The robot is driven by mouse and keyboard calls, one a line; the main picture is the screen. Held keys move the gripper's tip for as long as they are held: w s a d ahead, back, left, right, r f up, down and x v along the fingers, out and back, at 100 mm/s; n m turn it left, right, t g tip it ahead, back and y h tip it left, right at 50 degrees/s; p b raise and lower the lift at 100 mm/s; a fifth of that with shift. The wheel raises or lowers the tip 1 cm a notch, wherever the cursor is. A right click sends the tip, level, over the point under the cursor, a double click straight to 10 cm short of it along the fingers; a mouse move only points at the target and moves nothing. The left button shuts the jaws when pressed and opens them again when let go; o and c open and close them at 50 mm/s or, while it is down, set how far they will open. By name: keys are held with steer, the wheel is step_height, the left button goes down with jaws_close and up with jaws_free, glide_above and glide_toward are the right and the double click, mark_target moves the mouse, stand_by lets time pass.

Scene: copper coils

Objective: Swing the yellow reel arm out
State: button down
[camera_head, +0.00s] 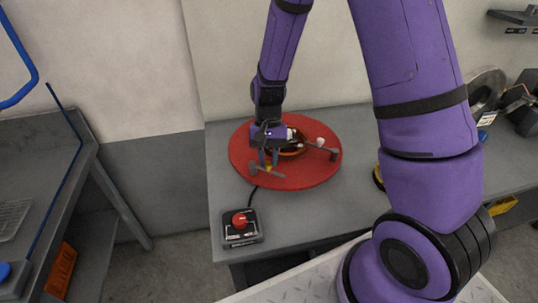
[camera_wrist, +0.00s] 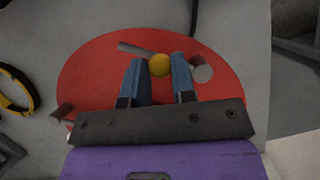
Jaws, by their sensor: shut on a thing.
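The red round turntable (camera_head: 316,172) lies on the grey bench, and it also shows in the wrist view (camera_wrist: 88,82). A grey bar (camera_wrist: 132,48) runs across it, with a grey cylindrical end (camera_wrist: 204,73). A yellow ball-shaped knob (camera_wrist: 160,65) sits along this bar; only a bit of yellow shows in the head view (camera_head: 268,168). My gripper (camera_wrist: 160,70) has its two blue fingers on either side of the knob, shut on it. In the head view my gripper (camera_head: 268,158) points down over the turntable's front left. The reel's middle is partly hidden behind my gripper.
A control box with a red button (camera_head: 240,219) stands at the bench's front left corner. Another dark bar (camera_head: 320,148) reaches to the turntable's right. A yellow and black ring (camera_wrist: 15,90) lies beside the turntable. Machinery (camera_head: 488,92) stands at the back right.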

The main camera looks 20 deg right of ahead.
steer(key=shift+s+a+m+y, duration=0.15)
steer(key=shift+a+m+y, duration=0.05)
steer(key=shift+m, duration=0.35)
steer(key=shift+s+a+m+y, duration=0.15)
steer(key=shift+m+y, duration=0.05)
steer(key=shift+m, duration=0.35)
steer(key=c, duration=0.9)
jaws_free()
steer(key=shift+c, duration=0.2)
steer(key=v, duration=1)
steer(key=shift+r, duration=0.45)
